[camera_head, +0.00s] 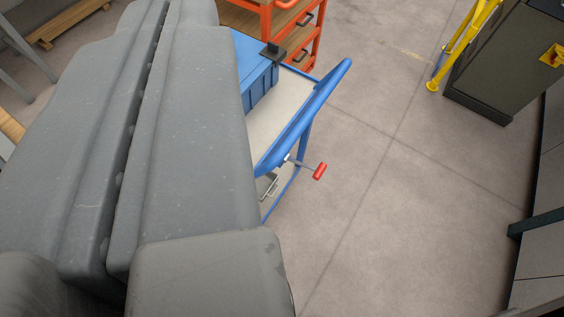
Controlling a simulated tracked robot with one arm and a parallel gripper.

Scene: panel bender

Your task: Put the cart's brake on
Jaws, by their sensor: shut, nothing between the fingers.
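The blue cart (308,110) stands in the middle, partly hidden behind my gripper. Its blue push handle slants up to the right. A thin metal lever with a red grip (319,171) sticks out to the right below the handle; it looks like the brake lever. My gripper (166,12) fills the left side as two long grey fingers, shut together along a dark seam, with nothing between them. In the picture the fingers lie left of the lever and apart from it. The cart's lower left part is hidden.
A blue box (257,72) sits on the cart beside a black fitting (273,52). A dark cabinet (505,60) and yellow rails (465,45) are at the upper right. The floor (410,200) right of the cart is clear.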

